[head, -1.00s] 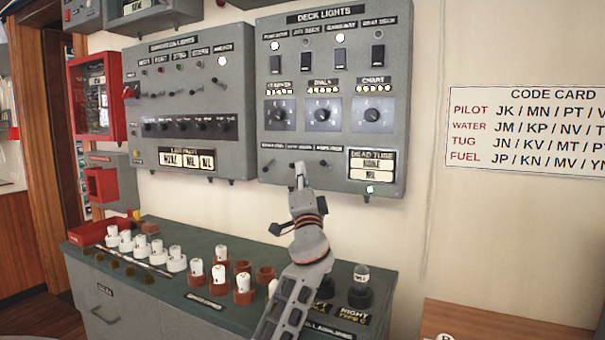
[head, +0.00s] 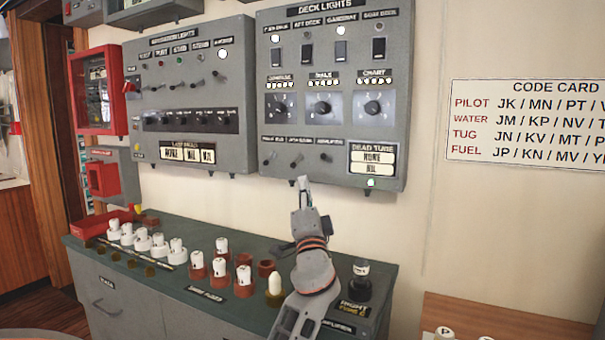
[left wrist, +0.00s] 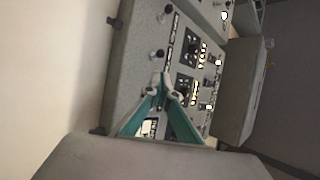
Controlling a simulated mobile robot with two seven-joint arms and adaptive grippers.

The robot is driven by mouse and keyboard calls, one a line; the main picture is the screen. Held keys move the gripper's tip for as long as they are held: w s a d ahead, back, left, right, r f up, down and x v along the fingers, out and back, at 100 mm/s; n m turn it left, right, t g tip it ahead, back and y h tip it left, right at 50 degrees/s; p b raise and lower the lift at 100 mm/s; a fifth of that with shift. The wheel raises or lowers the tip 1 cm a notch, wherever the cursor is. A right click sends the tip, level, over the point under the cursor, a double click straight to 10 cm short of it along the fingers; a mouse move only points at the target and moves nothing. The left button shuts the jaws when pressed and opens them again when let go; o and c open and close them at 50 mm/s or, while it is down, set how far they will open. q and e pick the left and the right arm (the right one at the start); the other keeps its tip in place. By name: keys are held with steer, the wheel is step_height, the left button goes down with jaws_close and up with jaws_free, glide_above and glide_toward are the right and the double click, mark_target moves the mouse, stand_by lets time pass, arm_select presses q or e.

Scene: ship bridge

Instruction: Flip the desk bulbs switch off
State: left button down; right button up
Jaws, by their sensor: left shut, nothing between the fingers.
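The grey DECK LIGHTS panel (head: 337,130) hangs on the wall with three small toggles in its bottom row: a left toggle (head: 268,160), a middle toggle (head: 296,161) and a right toggle (head: 325,158). The small labels above them are too blurred to read surely, so I cannot tell which is the desk bulbs switch. My left gripper (head: 303,181) is shut and empty, pointing up just below the middle toggle at the panel's lower edge. Its teal fingers (left wrist: 164,84) meet at the tips in the left wrist view, against the panel. My right gripper is out of view.
Another grey panel (head: 190,105) hangs to the left. Below, a green-topped cabinet (head: 205,243) holds several white bulbs in sockets and a dark-based bulb (head: 361,282) near my left arm. The wall right of the panel is clear up to the code card (head: 525,123).

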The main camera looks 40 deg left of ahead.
arm_select(q)
steer(key=shift+v, duration=2.3)
